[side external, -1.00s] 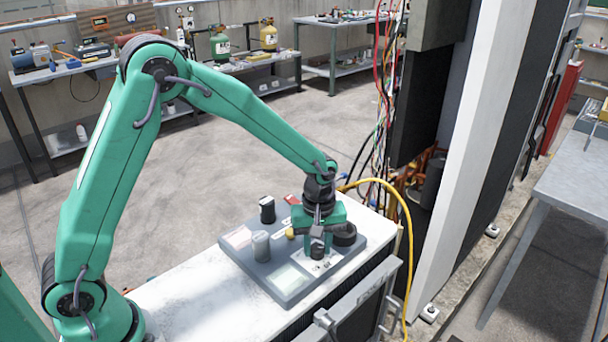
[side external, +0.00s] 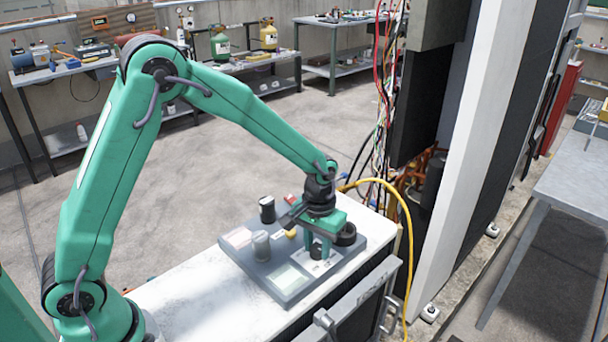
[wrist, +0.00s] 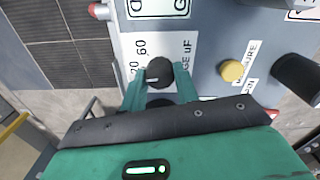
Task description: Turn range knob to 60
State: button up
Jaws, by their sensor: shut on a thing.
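The range knob (wrist: 160,72) is a small dark round knob beside a white label (wrist: 180,52) that reads "RANGE uF", with "20" and "60" on the left. A short pale mark on the knob faces left in the wrist view, toward the side of the numbers; I cannot tell its exact reading. My gripper (wrist: 161,86) has its two green fingers closed on either side of the knob. In the side view my gripper (side external: 319,242) points down over the grey panel (side external: 258,275), and the knob (side external: 317,252) is partly hidden by the fingers.
A light grey knob (side external: 261,246), a tall black knob (side external: 267,210), a yellow button (side external: 291,234) and a dark round part (side external: 345,235) stand close by on the panel. A yellow hose (side external: 403,215) curves past the right side. The white top (side external: 190,300) is clear at left.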

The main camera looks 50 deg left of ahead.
aim_at(317, 248)
jog(key=m, duration=0.5)
jog(key=shift+m, duration=0.3)
jog(key=m, duration=0.5)
jog(key=shift+r, duration=0.1)
jog(key=shift+m, duration=0.4)
jog(key=o, duration=1)
notch_tip(317, 248, up, 7)
jog(key=shift+r, duration=0.4)
